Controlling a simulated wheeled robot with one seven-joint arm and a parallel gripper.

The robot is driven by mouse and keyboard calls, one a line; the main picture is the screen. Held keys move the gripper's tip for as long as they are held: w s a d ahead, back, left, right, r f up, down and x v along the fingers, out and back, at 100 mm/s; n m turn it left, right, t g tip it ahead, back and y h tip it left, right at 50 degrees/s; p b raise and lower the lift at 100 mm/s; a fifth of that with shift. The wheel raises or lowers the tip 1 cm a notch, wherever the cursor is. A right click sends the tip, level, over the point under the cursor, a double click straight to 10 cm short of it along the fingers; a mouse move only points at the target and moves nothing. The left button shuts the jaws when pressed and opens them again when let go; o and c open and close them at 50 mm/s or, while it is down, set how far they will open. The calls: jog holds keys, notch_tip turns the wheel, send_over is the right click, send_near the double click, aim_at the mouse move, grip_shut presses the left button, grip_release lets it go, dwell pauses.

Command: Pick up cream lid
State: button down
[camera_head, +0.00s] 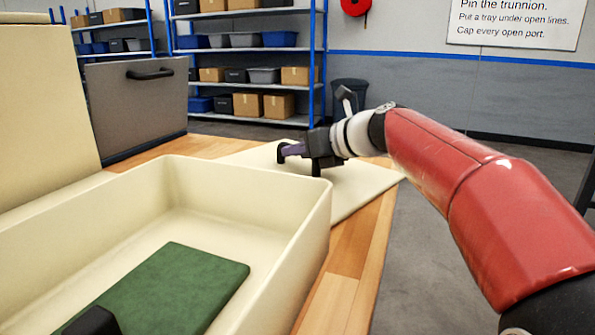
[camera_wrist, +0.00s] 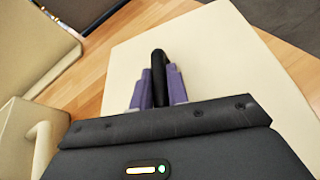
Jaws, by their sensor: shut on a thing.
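The cream lid (camera_head: 350,200) is a flat cream panel lying on the wooden table, beyond the open cream box. One corner reaches the table's right edge. In the wrist view the lid (camera_wrist: 225,55) spreads under and around my fingers. My gripper (camera_head: 303,155) is over the lid, coming in from the right. In the wrist view its purple fingers (camera_wrist: 159,82) are shut on a black bar-like handle (camera_wrist: 158,60) standing over the lid. The handle's lower part is hidden by the fingers and the gripper body. I cannot tell any gap under the lid.
The open cream box (camera_head: 255,185) stands in front on the left, with a green pad (camera_head: 170,290) inside. A grey panel with a black handle (camera_head: 140,105) stands behind it. Bare wooden tabletop (camera_head: 345,275) shows between box and table edge. Shelves (camera_head: 250,50) stand far back.

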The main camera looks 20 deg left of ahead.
dwell(0.4)
jog(key=shift+r, duration=0.55)
jog(key=shift+s+d+r, duration=0.1)
jog(key=shift+d+r, duration=0.15)
jog(key=shift+r, duration=0.35)
jog(key=shift+d+r, duration=0.2)
jog(key=shift+r, duration=0.4)
jog(key=s+d, duration=0.2)
jog(key=d, duration=0.3)
jog(key=s+d+b, duration=0.1)
jog(key=s+d, duration=0.1)
jog(key=d, duration=0.3)
jog(key=s+d+b, duration=0.1)
jog(key=s+d, duration=0.1)
jog(key=d, duration=0.3)
jog(key=shift+s+d, duration=0.35)
jog(key=c, duration=2)
grip_release()
jog(key=shift+c, duration=0.2)
grip_shut()
jog(key=shift+r, duration=0.1)
